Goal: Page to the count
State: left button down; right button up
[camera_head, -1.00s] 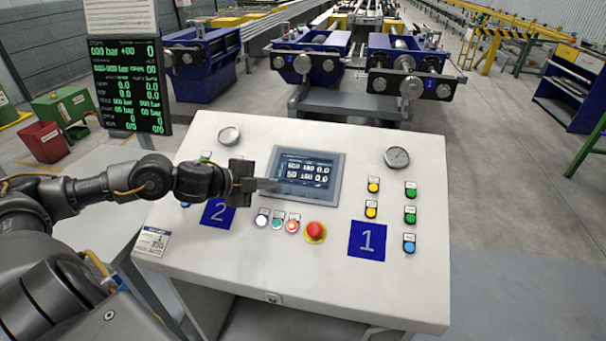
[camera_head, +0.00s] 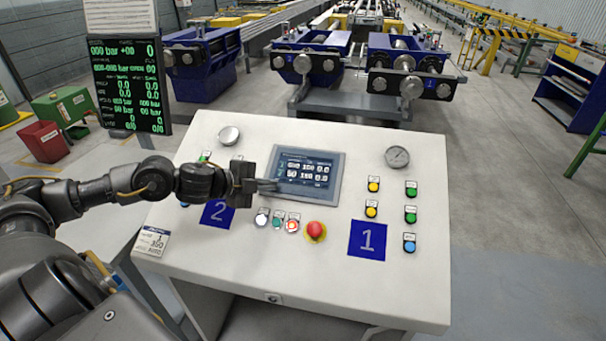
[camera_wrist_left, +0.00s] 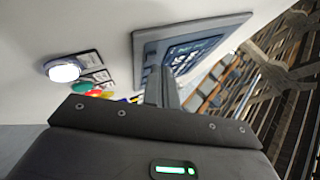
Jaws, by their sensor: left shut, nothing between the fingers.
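The control panel (camera_head: 270,250) is a sloping white desk. A small grey-framed touch screen (camera_head: 304,173) with white readings sits in its upper middle; the screen (camera_wrist_left: 192,48) also shows in the left wrist view. My left gripper (camera_head: 275,185) is shut and empty, its fingertips at the screen's lower left edge. I cannot tell whether they touch it. In the left wrist view the fingers (camera_wrist_left: 161,88) point at the screen's frame. A row below holds a white button (camera_head: 262,217), a green button (camera_head: 277,221), a lit red button (camera_head: 292,226) and a red emergency stop (camera_head: 315,230). My right gripper is not in view.
Two gauges (camera_head: 397,157) flank the screen. Yellow, green and blue buttons (camera_head: 410,214) stand at the right of the panel. A black display (camera_head: 127,85) with green readings hangs at the back left.

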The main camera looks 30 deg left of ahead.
pick_arm(q)
jog(key=shift+w+f, duration=0.2)
jog(key=shift+f, duration=0.2)
dwell(0.7)
jog(key=shift+r, duration=0.15)
jog(key=shift+s+d+r+p, duration=0.1)
jog(key=shift+s+r+p, duration=0.3)
jog(key=shift+r+p, duration=0.3)
jog(key=r+p, duration=0.1)
jog(key=s+r+p, duration=0.1)
jog(key=r+p, duration=0.1)
jog(key=s+r+p, duration=0.1)
jog(key=r+p, duration=0.1)
jog(key=shift+s+d+r, duration=0.15)
jog(key=shift+d+r, duration=0.05)
jog(key=shift+d, duration=0.2)
dwell(0.9)
dwell(1.3)
dwell(0.4)
